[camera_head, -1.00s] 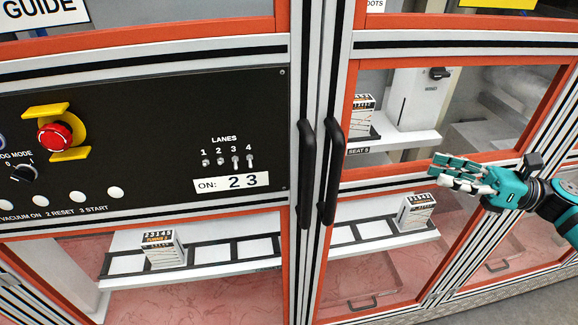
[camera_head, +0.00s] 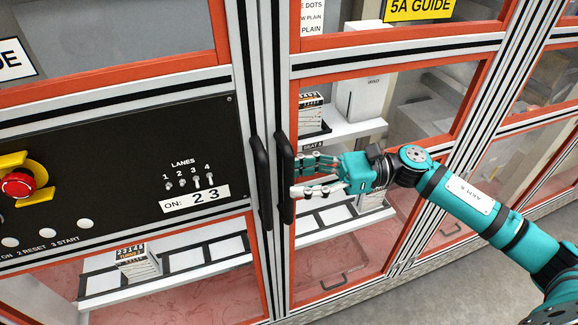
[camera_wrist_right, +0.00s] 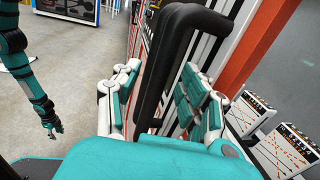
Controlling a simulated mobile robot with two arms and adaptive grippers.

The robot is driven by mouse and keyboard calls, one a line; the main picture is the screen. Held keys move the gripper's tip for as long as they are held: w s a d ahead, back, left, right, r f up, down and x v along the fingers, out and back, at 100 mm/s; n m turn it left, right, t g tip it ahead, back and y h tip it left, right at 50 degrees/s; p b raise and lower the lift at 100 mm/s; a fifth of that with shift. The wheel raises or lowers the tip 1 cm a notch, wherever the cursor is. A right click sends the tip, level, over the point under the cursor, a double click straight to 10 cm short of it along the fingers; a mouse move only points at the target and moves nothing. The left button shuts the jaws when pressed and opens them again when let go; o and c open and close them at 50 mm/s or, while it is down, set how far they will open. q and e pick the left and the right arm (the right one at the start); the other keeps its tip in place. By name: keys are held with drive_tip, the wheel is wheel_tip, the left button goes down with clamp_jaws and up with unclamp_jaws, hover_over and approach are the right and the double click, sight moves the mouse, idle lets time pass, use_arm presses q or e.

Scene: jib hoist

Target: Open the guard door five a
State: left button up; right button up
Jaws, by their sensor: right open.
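The guard door five a (camera_head: 385,65) is the orange-framed clear door under a yellow "5A GUIDE" sign; it looks closed. Its black vertical handle (camera_head: 286,180) is at its left edge. My right gripper (camera_head: 296,175) is open at this handle, its fingers pointing left. In the right wrist view, the black handle bar (camera_wrist_right: 185,60) stands between the spread fingers of my right gripper (camera_wrist_right: 160,100); I cannot tell whether they touch it. My left gripper (camera_wrist_right: 53,128) hangs at the left of that view, too small to read.
A second black handle (camera_head: 261,182) stands close to the left, on the neighbouring door. A black panel (camera_head: 110,165) has lane switches, an "ON: 2 3" label and a red stop button (camera_head: 18,184). Card stacks sit behind the glass. Grey floor is clear at lower right.

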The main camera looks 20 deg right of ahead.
drive_tip(key=shift+w+a+p, duration=0.25)
drive_tip(key=shift+a+p, duration=0.1)
drive_tip(key=shift+a, duration=0.8)
clamp_jaws()
drive_tip(key=shift+a, duration=0.2)
